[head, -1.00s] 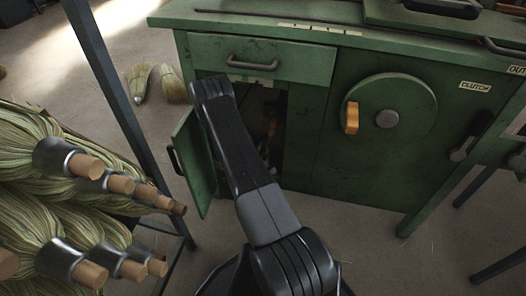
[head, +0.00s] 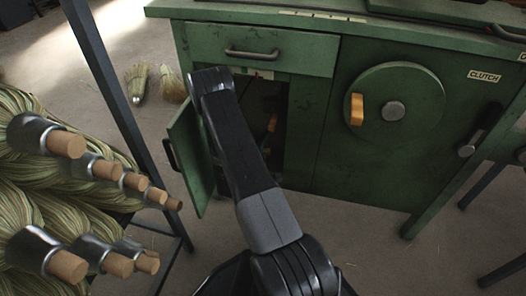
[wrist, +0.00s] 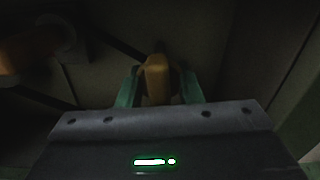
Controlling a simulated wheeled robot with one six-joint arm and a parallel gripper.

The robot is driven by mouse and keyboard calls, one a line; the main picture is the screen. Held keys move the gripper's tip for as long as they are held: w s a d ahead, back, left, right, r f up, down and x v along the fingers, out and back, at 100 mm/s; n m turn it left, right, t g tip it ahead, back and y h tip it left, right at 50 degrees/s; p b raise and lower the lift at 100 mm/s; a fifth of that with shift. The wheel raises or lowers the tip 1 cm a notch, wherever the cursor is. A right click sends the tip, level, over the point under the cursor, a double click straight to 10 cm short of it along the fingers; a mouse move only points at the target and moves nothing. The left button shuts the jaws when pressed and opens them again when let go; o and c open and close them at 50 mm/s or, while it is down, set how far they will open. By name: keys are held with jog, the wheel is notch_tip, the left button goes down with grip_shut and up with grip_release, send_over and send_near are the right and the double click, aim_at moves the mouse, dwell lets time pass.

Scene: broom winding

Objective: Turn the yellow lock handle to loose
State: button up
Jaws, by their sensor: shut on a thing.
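In the wrist view my gripper (wrist: 160,88) is shut on a yellow handle (wrist: 158,72), with a green fingertip on each side of it. The handle stands roughly upright in the picture, in a dark space. In the head view my arm reaches into the open compartment of the green cabinet (head: 318,150), and my gripper is hidden there. A small orange part (head: 272,123) shows inside the compartment; I cannot tell whether it is the held handle. No loose or locked marking is legible.
The open cabinet door (head: 187,150) stands left of my arm. A drawer (head: 300,55) sits above the opening. A round green disc (head: 425,90) bears another orange handle (head: 357,109). Broom bundles (head: 30,195) and a dark post (head: 105,90) are at left. An orange-brown rounded part (wrist: 30,52) is at wrist-view upper left.

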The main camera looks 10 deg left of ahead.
jog(key=shift+m, duration=0.6)
jog(key=o, duration=0.6)
jog(key=shift+b, duration=0.3)
